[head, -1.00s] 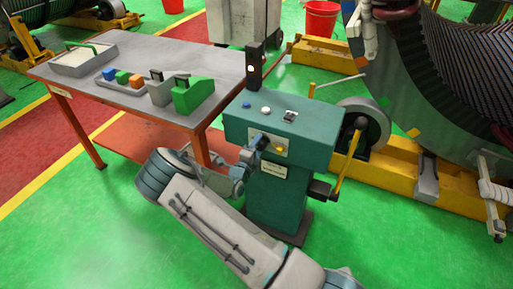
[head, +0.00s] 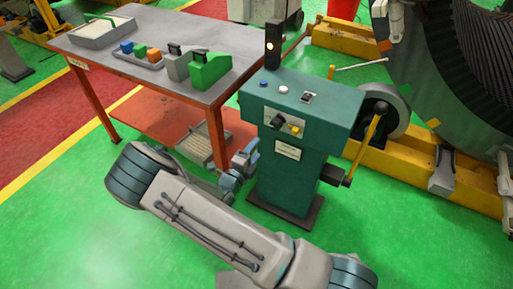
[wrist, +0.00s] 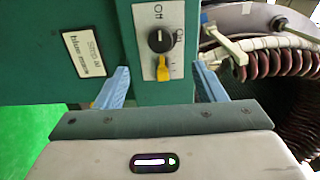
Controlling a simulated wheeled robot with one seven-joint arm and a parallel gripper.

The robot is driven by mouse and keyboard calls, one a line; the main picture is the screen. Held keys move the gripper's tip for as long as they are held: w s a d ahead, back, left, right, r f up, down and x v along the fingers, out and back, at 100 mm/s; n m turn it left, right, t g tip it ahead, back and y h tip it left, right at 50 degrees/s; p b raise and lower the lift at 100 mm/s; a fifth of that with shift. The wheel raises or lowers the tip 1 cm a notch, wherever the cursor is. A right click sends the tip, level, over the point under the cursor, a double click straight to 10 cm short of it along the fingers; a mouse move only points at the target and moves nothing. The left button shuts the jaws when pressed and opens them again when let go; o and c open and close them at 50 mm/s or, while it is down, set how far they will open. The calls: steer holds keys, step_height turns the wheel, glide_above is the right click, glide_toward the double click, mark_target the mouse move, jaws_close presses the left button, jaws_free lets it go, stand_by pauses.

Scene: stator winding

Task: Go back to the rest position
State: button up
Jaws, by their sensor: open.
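My gripper (wrist: 162,84) is open and empty in the wrist view, with its two blue fingers spread on either side of the control panel. In the head view my gripper (head: 238,166) is beside the left side of the green console (head: 300,165), apart from its front panel. The panel carries a black rotary knob (wrist: 160,40) and a yellow handle (wrist: 163,92) below it. In the head view the knob (head: 277,122) is in plain sight. My arm is bent low in front of the console.
A work table (head: 240,62) with coloured blocks and trays stands behind on the left. A yellow lever (head: 366,150) and a wheel (head: 388,110) are at the console's right side. The large stator (head: 420,120) fills the right. Green floor at the left front is clear.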

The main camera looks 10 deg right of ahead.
stand_by(0.4)
steer(key=s+d+r+m+g, duration=0.6)
steer(key=m+g, duration=0.1)
steer(key=m, duration=0.5)
steer(key=s+d+r+m+g, duration=0.5)
steer(key=s+d+m+g, duration=0.15)
steer(key=m, duration=0.65)
steer(key=s+a+r+m+t+y, duration=0.1)
steer(key=s+r+m+y, duration=0.4)
steer(key=m, duration=0.6)
steer(key=s+a+r+m+y, duration=0.3)
steer(key=s+r+m+y, duration=0.2)
steer(key=s+r+m, duration=0.3)
steer(key=m, duration=0.3)
steer(key=shift+r+t+y, duration=0.15)
steer(key=shift+t+y, duration=0.15)
steer(key=shift+t, duration=0.05)
